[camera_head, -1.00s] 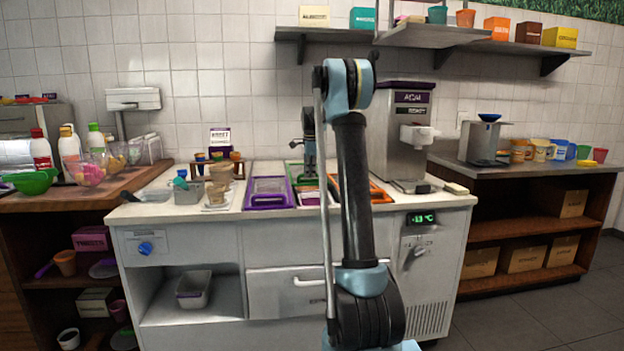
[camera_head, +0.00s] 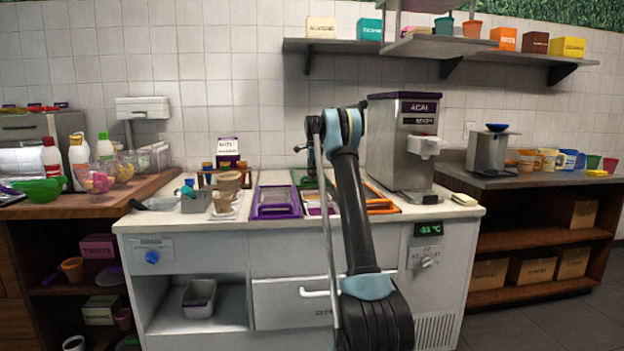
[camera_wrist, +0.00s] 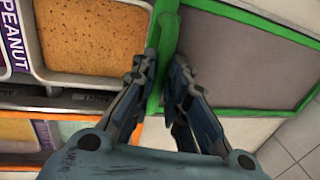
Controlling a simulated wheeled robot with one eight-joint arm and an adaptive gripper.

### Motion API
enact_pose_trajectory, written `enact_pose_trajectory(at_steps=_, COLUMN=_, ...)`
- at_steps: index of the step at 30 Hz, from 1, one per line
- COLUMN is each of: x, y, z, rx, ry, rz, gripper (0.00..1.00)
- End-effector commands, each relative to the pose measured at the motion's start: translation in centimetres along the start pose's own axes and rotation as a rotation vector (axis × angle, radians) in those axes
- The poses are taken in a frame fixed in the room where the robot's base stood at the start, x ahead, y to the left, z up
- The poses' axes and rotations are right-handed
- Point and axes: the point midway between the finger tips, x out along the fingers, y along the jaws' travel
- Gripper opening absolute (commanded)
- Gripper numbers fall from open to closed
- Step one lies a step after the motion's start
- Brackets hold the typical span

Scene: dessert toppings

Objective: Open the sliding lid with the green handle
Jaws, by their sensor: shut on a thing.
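The lid with the green handle shows in the wrist view as a grey panel (camera_wrist: 235,60) in a green frame, on the right. Its green handle (camera_wrist: 168,35) runs along the lid's left edge. My gripper (camera_wrist: 165,62) is shut on this handle, with one finger on each side of it. A compartment of brown crumbly topping (camera_wrist: 100,35) lies uncovered left of the handle, beside a PEANUT label (camera_wrist: 12,35). In the head view the green frame (camera_head: 300,178) shows only in part, behind my arm, and the grip is hidden.
A purple-framed lid (camera_head: 275,212) lies left of the green one, and an orange-framed one (camera_head: 380,207) right. Cups (camera_head: 228,182) stand left on the counter. The açaí machine (camera_head: 403,145) stands close on the right. A shelf (camera_head: 440,45) hangs above.

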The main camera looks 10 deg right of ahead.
Motion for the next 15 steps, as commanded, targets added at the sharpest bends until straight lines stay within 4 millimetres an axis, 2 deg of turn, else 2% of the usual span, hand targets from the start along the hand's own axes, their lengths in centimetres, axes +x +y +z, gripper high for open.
enact_pose_trajectory(at_steps=14, x=0.04, y=-0.31, z=-0.79, rx=0.006, ry=0.001, rz=0.000, gripper=0.00)
enact_pose_trajectory(at_steps=15, x=0.04, y=-0.31, z=-0.90, rx=0.007, ry=0.001, rz=0.000, gripper=0.20)
